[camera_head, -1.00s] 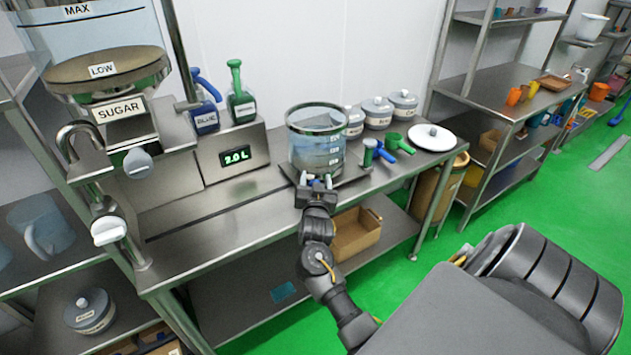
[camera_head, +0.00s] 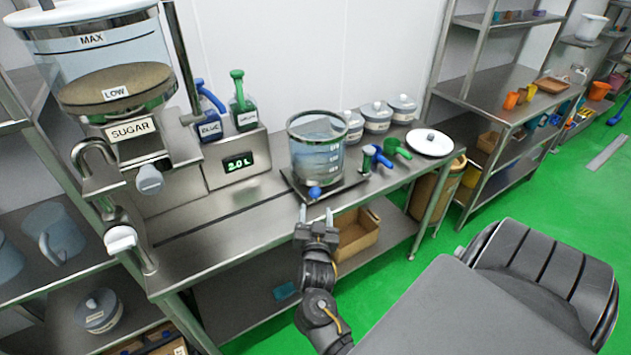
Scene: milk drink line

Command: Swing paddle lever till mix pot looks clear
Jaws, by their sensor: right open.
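The mix pot (camera_head: 318,150) is a clear glass vessel with a metal rim and white level marks. It stands on a dark base plate (camera_head: 343,190) on the steel counter. The liquid in it is pale blue-grey and see-through, with no clumps that I can make out. The paddle lever's blue ball knob (camera_head: 315,192) shows at the pot's front foot; the rest of the lever is hard to make out. My right gripper (camera_head: 316,212) is open, just in front of the knob, with nothing between its fingers. My left gripper is out of view.
A display (camera_head: 239,163) reads 2.0 L left of the pot. A sugar dispenser (camera_head: 130,130) stands at the left. Blue and green scoops (camera_head: 396,148), lidded jars (camera_head: 376,117) and a white lid (camera_head: 430,142) lie right of the pot. The front counter is clear.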

